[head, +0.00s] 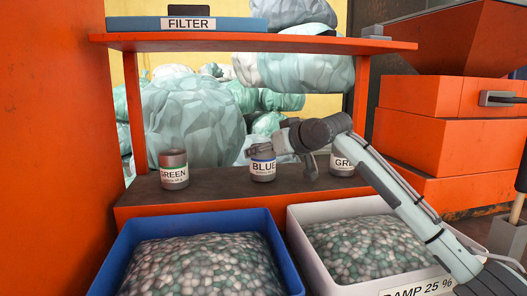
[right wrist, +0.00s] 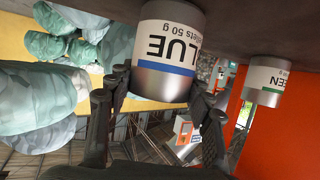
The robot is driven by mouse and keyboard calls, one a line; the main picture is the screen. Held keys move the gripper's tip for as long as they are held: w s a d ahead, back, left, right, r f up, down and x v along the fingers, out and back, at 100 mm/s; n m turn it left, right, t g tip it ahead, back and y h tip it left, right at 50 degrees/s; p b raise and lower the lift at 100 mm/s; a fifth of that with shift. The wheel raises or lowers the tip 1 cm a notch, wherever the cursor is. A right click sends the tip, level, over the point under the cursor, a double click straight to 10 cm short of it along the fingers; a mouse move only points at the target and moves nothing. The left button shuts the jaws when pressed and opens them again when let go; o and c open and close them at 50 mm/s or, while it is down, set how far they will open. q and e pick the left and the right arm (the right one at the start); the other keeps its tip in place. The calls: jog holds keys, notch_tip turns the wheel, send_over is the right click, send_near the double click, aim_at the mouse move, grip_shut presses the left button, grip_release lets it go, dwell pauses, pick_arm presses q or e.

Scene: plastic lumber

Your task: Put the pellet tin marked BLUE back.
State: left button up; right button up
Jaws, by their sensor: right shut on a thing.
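The BLUE pellet tin (head: 263,172), grey with a white label and a blue band, stands upright at the middle of the dark shelf. My right gripper (head: 264,152) reaches it from the right and is shut on its upper part. The right wrist view is upside down; there the fingers (right wrist: 162,90) grip both sides of the BLUE tin (right wrist: 168,50). My left gripper is not in view.
Another tin marked GRE (head: 342,163) stands right, partly behind my arm. A blue crate (head: 112,262) and a white crate (head: 300,240) of pellets stand in front. An orange upper shelf (head: 250,43) is above.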

jog(key=shift+f, duration=0.15)
jog(key=o, duration=1.2)
jog(key=shift+s+d+r, duration=0.1)
jog(key=shift+r, duration=0.15)
jog(key=v, duration=1.1)
jog(key=shift+s+d, duration=0.2)
jog(key=shift+s, duration=0.05)
